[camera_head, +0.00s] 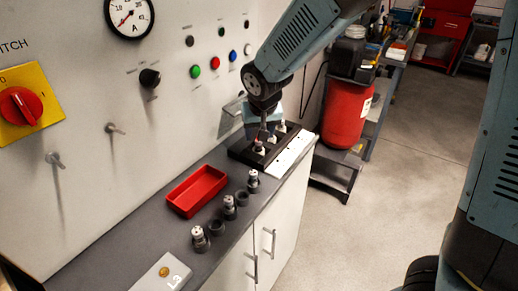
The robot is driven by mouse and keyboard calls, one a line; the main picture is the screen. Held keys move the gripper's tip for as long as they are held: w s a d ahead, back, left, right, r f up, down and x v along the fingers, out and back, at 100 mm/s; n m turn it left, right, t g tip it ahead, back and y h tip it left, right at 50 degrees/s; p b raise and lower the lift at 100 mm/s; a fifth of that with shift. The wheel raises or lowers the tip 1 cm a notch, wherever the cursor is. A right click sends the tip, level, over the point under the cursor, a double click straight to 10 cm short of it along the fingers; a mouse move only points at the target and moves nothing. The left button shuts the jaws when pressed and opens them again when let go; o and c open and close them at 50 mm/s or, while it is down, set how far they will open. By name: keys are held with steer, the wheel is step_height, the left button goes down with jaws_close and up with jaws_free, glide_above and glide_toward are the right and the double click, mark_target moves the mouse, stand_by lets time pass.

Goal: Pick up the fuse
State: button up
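My gripper (262,135) points down at the far end of the counter, over a black block (243,153). Small white-and-dark pieces stand on this block, one (258,148) right at my fingertips. I cannot tell whether the fingers touch it or how far apart they are. Several fuse-like pieces with pale tops and dark bases stand in a row nearer the camera: a far one (254,181), a middle one (229,207) and a near one (200,239). Which piece is the task's fuse is not clear.
Low dark round sockets (217,227) sit between the standing pieces. An open red tray (196,191) lies empty on the counter (160,238) beside them. A grey box marked L3 (163,275) is at the near end. The wall panel (70,110) has protruding knobs and a red switch (20,105).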

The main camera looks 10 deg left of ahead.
mark_target(258, 148)
steer(key=shift+x, duration=2.55)
steer(key=shift+w+d, duration=0.15)
steer(key=shift+r, duration=0.1)
jaws_close()
